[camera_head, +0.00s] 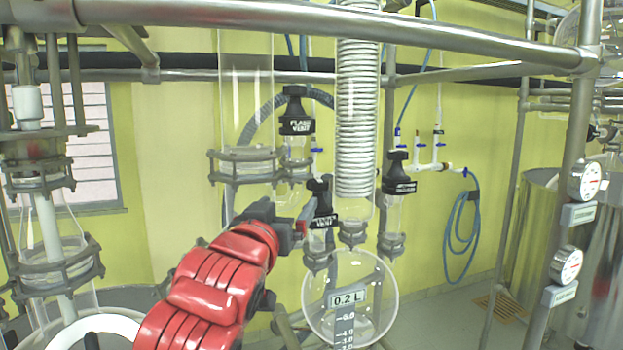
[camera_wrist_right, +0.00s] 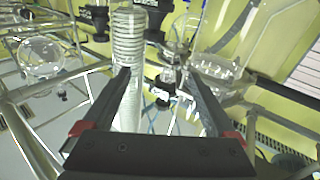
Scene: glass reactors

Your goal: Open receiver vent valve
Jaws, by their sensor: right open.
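A black valve cap (camera_head: 320,198) with a white-lettered label stands above the round glass receiver (camera_head: 350,285), which is marked 0.2 L. The label is partly legible and seems to end in VENT. My right gripper (camera_head: 303,216), on the red arm, is just left of this cap. Its fingers point toward the cap, and I cannot tell whether they touch it. In the right wrist view the gripper (camera_wrist_right: 157,76) is open, its two dark fingers well apart. Dark and clear fittings (camera_wrist_right: 168,76) show beyond and between the fingers. My left gripper is not in view.
A black FLASK VENT cap (camera_head: 297,108) is higher up; another labelled black cap (camera_head: 398,178) is to the right. A glass coil column (camera_head: 358,110) rises behind. A metal rail (camera_head: 330,24) crosses the top. Gauges (camera_head: 584,181) hang on the right post.

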